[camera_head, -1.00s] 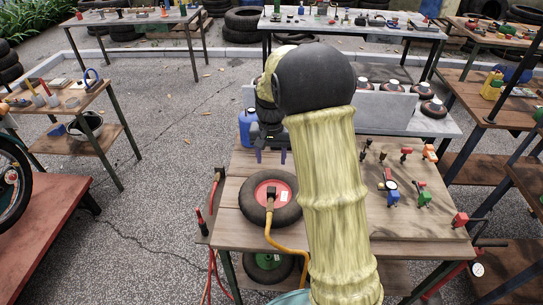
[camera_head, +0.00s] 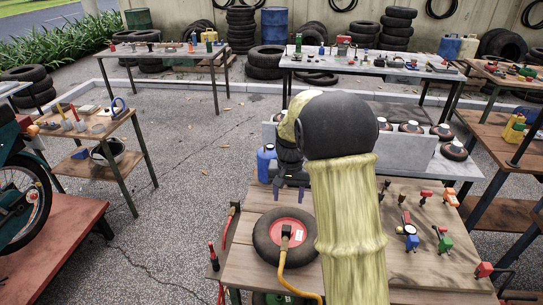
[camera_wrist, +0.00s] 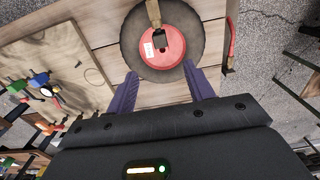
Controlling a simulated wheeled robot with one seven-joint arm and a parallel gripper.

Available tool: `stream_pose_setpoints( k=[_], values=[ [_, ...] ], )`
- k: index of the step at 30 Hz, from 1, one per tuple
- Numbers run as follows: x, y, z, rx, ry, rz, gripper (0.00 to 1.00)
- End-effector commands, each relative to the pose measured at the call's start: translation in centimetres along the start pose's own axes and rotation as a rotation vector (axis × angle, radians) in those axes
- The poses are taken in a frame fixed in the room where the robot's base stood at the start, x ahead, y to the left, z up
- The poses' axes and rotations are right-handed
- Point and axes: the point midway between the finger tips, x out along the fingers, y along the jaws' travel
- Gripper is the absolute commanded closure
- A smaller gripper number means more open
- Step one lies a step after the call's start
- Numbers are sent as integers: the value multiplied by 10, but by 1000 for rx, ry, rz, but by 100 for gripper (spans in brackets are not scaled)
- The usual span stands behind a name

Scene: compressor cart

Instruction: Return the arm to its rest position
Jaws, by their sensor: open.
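My gripper (camera_head: 290,197) is open and empty, with its two purple fingers spread apart. In the wrist view its fingertips (camera_wrist: 158,82) point toward the lower edge of a black-tyred wheel with a red hub (camera_wrist: 170,52). In the head view the same wheel (camera_head: 265,241) lies flat on the wooden cart top (camera_head: 425,265), with a yellow hose attached at a black chuck on its hub. The gripper is above the cart, apart from the wheel in the head view. My arm, in a yellow sleeve, hides part of the cart top.
A blue jug (camera_head: 265,165) stands behind the wheel. Several small valves and fittings (camera_head: 411,238) stand on the cart's right side. A grey rack (camera_head: 440,172) with small wheels is behind. A motorcycle (camera_head: 22,190) is at far left. Open pavement lies left of the cart.

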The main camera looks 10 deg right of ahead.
Motion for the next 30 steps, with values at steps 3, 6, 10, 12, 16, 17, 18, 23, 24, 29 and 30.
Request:
stream_pose_setpoints(
  k=[3,6,10,12,16,17,18,23,24,29,30],
  values=[
    [-1,1,2,-3,2,-1,47],
    [-4,5,12,-18,15,-6,47],
    [-8,15,39,-59,45,-17,47],
    [-10,21,59,-91,69,-25,47],
    [-12,34,99,-154,117,-33,47],
    [-12,36,108,-170,128,-35,47],
    [-12,40,121,-190,142,-36,47],
    [-9,55,170,-268,200,-39,47],
    [-7,58,180,-284,210,-38,47],
    [-4,63,199,-317,232,-37,47],
    [-4,64,200,-319,233,-36,47]
  ],
)
